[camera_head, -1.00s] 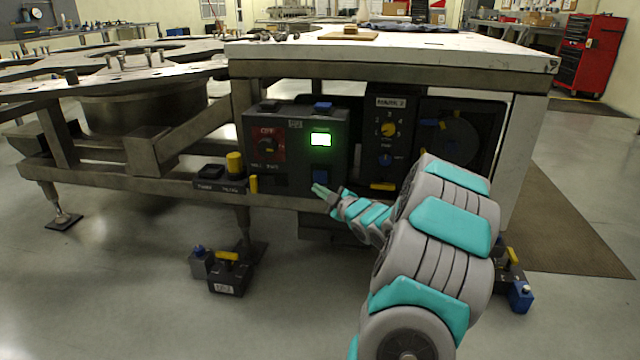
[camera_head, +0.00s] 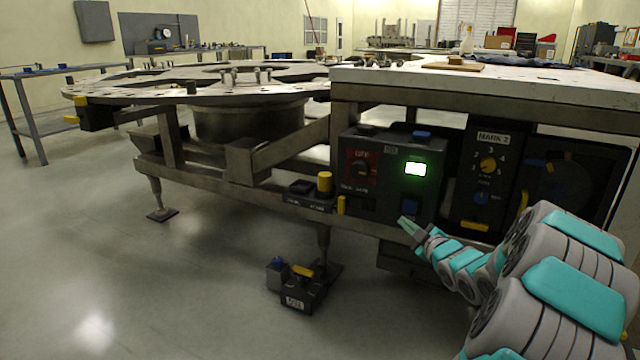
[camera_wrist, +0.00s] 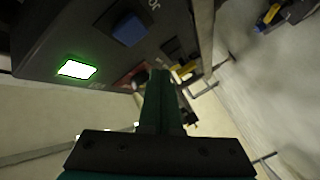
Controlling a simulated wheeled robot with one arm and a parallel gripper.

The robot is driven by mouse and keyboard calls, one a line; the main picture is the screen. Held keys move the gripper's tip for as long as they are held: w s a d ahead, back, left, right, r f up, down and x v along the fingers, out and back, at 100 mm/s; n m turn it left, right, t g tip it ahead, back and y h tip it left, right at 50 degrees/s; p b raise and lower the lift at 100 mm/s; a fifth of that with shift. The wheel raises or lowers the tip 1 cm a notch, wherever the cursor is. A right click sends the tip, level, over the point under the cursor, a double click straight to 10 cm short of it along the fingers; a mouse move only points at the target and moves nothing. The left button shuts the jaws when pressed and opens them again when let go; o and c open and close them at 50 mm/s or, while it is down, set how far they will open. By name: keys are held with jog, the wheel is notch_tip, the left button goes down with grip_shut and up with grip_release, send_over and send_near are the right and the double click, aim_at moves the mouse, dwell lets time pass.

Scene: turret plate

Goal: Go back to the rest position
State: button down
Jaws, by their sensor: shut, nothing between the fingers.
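My gripper (camera_head: 408,227) is shut and empty, at the end of my grey and teal arm in the head view. The box carries a lit green display (camera_head: 415,169) and a red OFF panel. In the wrist view the closed fingers (camera_wrist: 160,90) point along the box, with the lit display (camera_wrist: 77,69) to their left and the blue button (camera_wrist: 130,30) above them.
The panel marked MARK 2 (camera_head: 490,145) is right of the box. A small dark pedal-like unit (camera_head: 302,291) lies on the floor. The white-topped table (camera_head: 480,82) overhangs the panels. The floor at left is clear.

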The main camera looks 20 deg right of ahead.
jog(key=s+a+m+g+h+p, duration=0.1)
jog(key=s+a+m+g, duration=0.2)
jog(key=a, duration=0.4)
jog(key=s+a+m+g+h+p, duration=0.1)
jog(key=s+a+m+g, duration=0.15)
jog(key=a+g, duration=0.45)
jog(key=s+a+m+g+y, duration=0.1)
jog(key=s+a+g, duration=0.2)
jog(key=s+a, duration=0.5)
jog(key=s+a+m+g+y+p, duration=0.1)
jog(key=s+a+g, duration=0.2)
jog(key=s+a, duration=0.5)
jog(key=s+a+r+m+g+y+p, duration=0.1)
jog(key=s+a+g, duration=0.2)
jog(key=s+a, duration=0.5)
jog(key=s, duration=1.2)
jog(key=shift+m, duration=0.25)
